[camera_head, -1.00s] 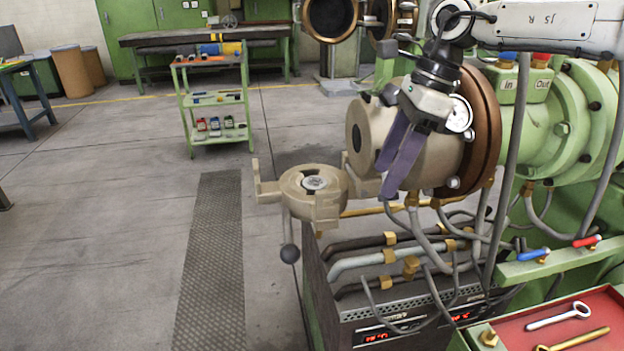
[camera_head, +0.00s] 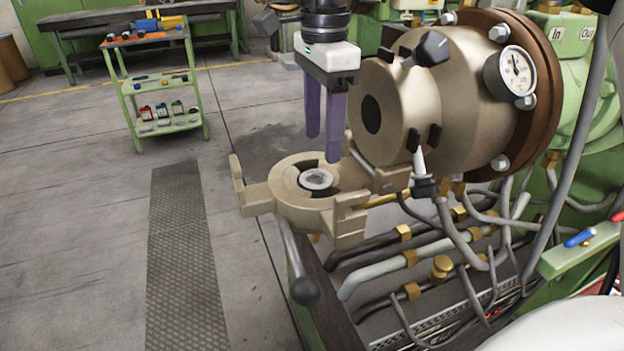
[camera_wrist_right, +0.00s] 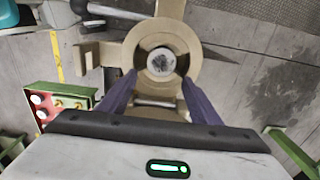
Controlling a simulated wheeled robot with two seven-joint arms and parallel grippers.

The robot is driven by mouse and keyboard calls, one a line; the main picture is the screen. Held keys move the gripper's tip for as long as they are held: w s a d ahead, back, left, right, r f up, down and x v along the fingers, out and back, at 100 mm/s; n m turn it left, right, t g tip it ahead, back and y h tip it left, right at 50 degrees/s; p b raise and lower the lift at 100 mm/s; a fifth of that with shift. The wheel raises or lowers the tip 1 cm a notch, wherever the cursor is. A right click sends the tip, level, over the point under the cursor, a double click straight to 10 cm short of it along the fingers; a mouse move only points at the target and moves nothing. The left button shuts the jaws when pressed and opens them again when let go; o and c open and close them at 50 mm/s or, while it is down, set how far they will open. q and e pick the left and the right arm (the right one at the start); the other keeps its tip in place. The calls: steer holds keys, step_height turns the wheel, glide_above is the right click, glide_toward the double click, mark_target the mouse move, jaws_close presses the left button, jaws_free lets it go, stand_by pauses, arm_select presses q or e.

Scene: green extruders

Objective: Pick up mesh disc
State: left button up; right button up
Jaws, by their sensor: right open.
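The mesh disc (camera_head: 316,180) is a small round grey piece with a pale rim. It sits in the central opening of a beige ring-shaped holder (camera_head: 287,206) that juts out beside the extruder's barrel. My right gripper (camera_head: 324,148) hangs above and just behind the disc, its purple fingers pointing down, apart and empty. In the right wrist view the disc (camera_wrist_right: 160,63) shows ahead of the spread fingers (camera_wrist_right: 158,85), roughly midway between them. The gripper does not touch it. My left gripper is not in view.
The beige extruder barrel (camera_head: 455,95) with a pressure gauge (camera_head: 515,70) stands close to the right of my gripper. A ball-ended lever (camera_head: 305,291) hangs below the holder. Hoses (camera_head: 400,262) run beneath. A green cart (camera_head: 160,90) stands at the back left; the floor left is clear.

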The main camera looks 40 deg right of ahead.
mark_target(317, 178)
steer(key=f, duration=0.7)
steer(key=shift+w+a+f, duration=0.2)
steer(key=shift+a, duration=0.15)
steer(key=c, duration=1)
